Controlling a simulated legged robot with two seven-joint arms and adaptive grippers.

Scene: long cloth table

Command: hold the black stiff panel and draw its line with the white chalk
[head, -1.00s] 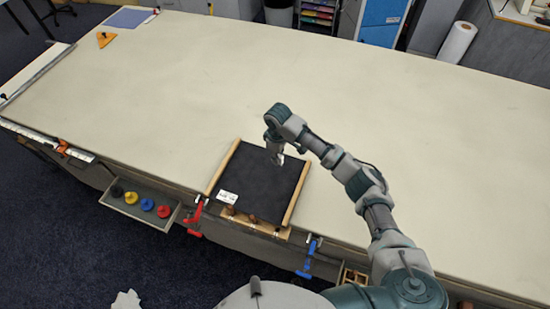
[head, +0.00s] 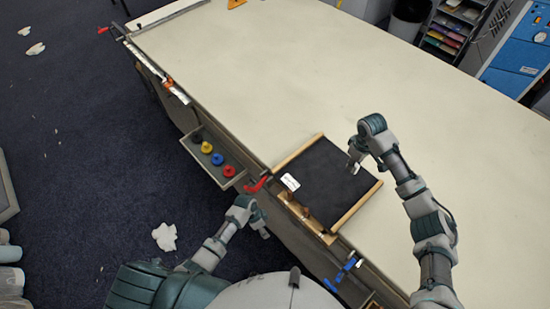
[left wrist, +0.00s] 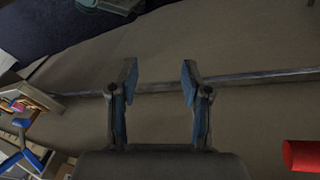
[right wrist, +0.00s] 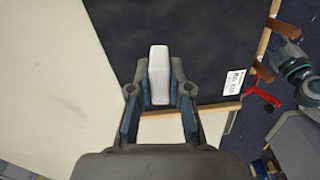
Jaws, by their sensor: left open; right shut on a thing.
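The black stiff panel (head: 326,178) lies flat at the table's near edge, between two wooden strips, with a white label (head: 290,181) at its near left corner. It also shows in the right wrist view (right wrist: 205,40). My right gripper (head: 355,164) is over the panel's far right part, shut on the white chalk (right wrist: 159,74). I cannot tell whether the chalk touches the panel. No chalk line is clear to see. My left gripper (head: 264,230) is open and empty, off the table's near edge and apart from the panel. Its fingers (left wrist: 160,82) face the table's side.
A red clamp (head: 257,185) and a blue clamp (head: 343,271) sit on the near edge either side of the panel. Wooden pieces (head: 305,217) stick out between them. An open drawer (head: 210,160) holds several coloured knobs. The cloth tabletop (head: 300,75) beyond is clear.

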